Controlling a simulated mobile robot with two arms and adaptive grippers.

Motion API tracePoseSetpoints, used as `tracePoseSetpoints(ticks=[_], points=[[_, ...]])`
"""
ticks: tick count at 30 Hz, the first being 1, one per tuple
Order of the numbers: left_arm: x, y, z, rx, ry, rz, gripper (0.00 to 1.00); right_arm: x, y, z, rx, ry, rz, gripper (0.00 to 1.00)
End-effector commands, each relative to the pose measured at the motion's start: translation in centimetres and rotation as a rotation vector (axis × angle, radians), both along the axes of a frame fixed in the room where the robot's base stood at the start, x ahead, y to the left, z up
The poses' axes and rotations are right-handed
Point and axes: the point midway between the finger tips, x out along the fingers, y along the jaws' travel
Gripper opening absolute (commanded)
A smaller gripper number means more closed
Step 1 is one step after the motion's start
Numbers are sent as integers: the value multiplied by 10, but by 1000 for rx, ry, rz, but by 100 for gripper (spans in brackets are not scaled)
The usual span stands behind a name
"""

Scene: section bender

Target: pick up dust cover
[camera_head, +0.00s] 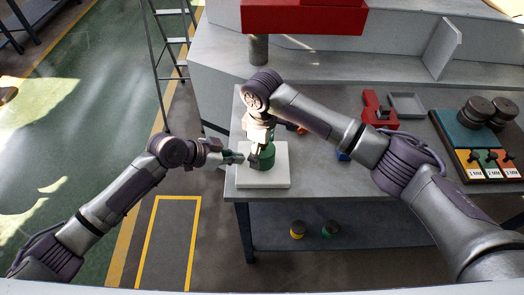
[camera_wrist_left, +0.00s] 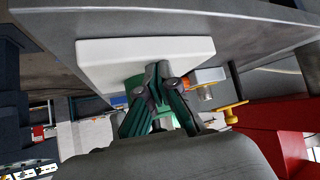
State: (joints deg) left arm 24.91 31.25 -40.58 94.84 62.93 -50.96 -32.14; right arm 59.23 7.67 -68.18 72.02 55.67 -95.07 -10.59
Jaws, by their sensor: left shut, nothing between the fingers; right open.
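A green round piece (camera_head: 267,158) stands on a white block (camera_head: 280,179) at the table's front left corner; I cannot tell whether it is the dust cover. My left gripper (camera_head: 238,158) is shut and empty, just left of the green piece. My right gripper (camera_head: 257,154) is open above and against the near side of the piece, partly hiding it; contact is unclear. In the left wrist view, the shut left fingers (camera_wrist_left: 161,84) point toward the white block (camera_wrist_left: 140,52), with the green piece partly hidden behind them.
A red fixture (camera_head: 379,112) and a grey tray (camera_head: 407,105) lie behind my right arm. A dark tray (camera_head: 440,128) with rollers and labelled pieces is at right. A ladder (camera_head: 158,60) stands at left.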

Motion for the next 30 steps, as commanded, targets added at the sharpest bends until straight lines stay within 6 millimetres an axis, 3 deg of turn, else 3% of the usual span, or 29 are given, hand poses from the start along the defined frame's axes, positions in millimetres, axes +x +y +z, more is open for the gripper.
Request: tracePoseSetpoints(ticks=[4,11,22,30], points=[[-1,1,-3,4,6,-1,0,0,0,-12,0,1,1,95],[-2,1,-3,4,6,-1,0,0,0,-13,1,1,1,93],[-1,1,-3,4,6,-1,0,-1,1,-13,2,1,1,32],[-1,1,-3,4,6,-1,0,0,1,-10,2,0,1,32]])
